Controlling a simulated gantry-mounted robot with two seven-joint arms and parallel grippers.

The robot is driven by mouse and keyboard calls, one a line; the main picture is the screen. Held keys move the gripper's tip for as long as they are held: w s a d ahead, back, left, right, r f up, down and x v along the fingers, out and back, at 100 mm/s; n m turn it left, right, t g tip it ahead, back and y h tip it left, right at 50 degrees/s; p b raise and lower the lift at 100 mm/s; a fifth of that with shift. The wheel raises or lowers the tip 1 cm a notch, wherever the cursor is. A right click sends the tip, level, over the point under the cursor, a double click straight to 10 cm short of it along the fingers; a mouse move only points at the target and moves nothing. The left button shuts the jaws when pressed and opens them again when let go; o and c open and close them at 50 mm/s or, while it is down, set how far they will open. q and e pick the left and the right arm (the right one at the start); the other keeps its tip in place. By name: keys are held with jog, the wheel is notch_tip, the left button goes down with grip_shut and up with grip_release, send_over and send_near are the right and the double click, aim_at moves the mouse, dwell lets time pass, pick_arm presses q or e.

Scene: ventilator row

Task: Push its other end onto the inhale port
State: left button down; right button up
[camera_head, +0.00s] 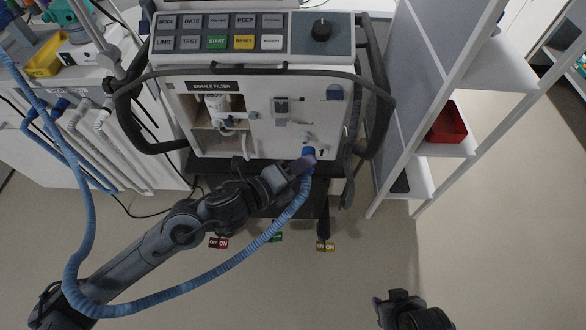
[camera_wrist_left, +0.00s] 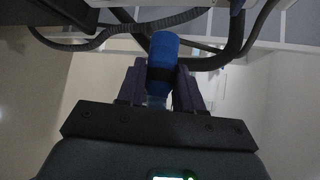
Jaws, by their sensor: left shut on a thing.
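The light blue corrugated hose (camera_head: 205,281) sweeps from the left, low across the view, and up to my left gripper (camera_head: 304,163) at the front of the ventilator (camera_head: 270,118). My left gripper is shut on the hose's dark blue end cuff (camera_head: 309,152). In the left wrist view the cuff (camera_wrist_left: 164,48) sticks out forward between the two fingers (camera_wrist_left: 160,84). The pale inhale port (camera_head: 307,138) is just above the cuff, beside a mark "1". I cannot tell whether they touch. My right gripper (camera_head: 392,297) is low at the right, apart from the hose; its jaws are unclear.
A dark bumper rail (camera_head: 383,88) curves around the ventilator. The exhale filter bay (camera_head: 215,108) is open at its left. A white shelf unit (camera_head: 405,120) with a red bin (camera_head: 446,123) stands at the right. Other hoses (camera_head: 90,150) hang at the left.

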pick_arm(q)
jog(key=shift+f+n+t+b, duration=0.5)
jog(key=shift+f+b, duration=2.45)
jog(key=shift+f, duration=0.65)
jog(key=w, duration=0.6)
jog(key=shift+w+a+y, duration=0.2)
jog(key=shift+y, duration=0.1)
pick_arm(e)
notch_tip(320, 180, down, 8)
pick_arm(q)
jog(key=shift+w, duration=0.15)
jog(key=shift+w+a, duration=0.1)
jog(key=shift+w, duration=1.15)
pick_arm(e)
jog(key=shift+f, duration=0.1)
pick_arm(q)
jog(key=shift+w+b, duration=0.1)
jog(key=shift+b, duration=0.2)
pick_arm(e)
jog(key=shift+s, duration=0.1)
pick_arm(q)
jog(key=c, duration=1.1)
grip_release()
jog(key=o, duration=0.4)
jog(key=shift+w, duration=0.1)
jog(key=shift+o, duration=0.2)
